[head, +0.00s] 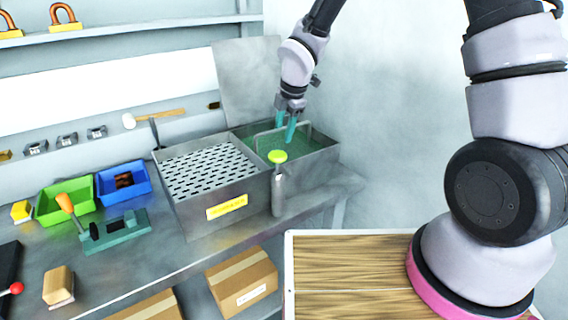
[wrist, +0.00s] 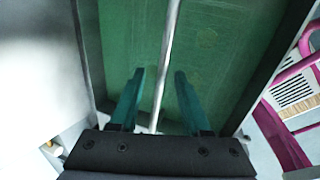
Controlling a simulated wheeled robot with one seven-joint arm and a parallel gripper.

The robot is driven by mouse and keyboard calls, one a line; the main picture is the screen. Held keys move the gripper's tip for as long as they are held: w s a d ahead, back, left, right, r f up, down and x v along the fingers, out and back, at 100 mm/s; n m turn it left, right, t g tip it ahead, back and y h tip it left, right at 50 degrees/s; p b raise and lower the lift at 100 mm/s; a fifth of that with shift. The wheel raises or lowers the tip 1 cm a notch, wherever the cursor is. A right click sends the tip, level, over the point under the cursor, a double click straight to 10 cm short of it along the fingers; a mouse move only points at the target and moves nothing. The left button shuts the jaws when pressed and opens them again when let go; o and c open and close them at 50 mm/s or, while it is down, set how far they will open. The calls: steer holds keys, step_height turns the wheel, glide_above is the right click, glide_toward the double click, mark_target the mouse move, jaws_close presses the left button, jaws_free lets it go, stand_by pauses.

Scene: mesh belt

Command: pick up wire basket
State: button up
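The wire basket shows as a thin grey handle (head: 265,131) arching over the green right-hand bay of a metal tank (head: 322,157). The rest of the basket is hard to make out against the green. My gripper (head: 286,133) points down into that bay at the handle. In the wrist view the grey handle bar (wrist: 168,50) runs between the two teal fingers of my gripper (wrist: 159,74). The fingers are apart, with a gap on each side of the bar. I cannot tell how far below the fingertips the bar is.
A slotted metal tray (head: 208,170) fills the tank's left half. A grey bottle with a yellow-green top (head: 278,185) stands at the tank's front. Blue (head: 124,182) and green (head: 66,202) bins and a teal vise-like tool (head: 113,232) stand left on the bench.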

jaws_close()
stand_by(1.3)
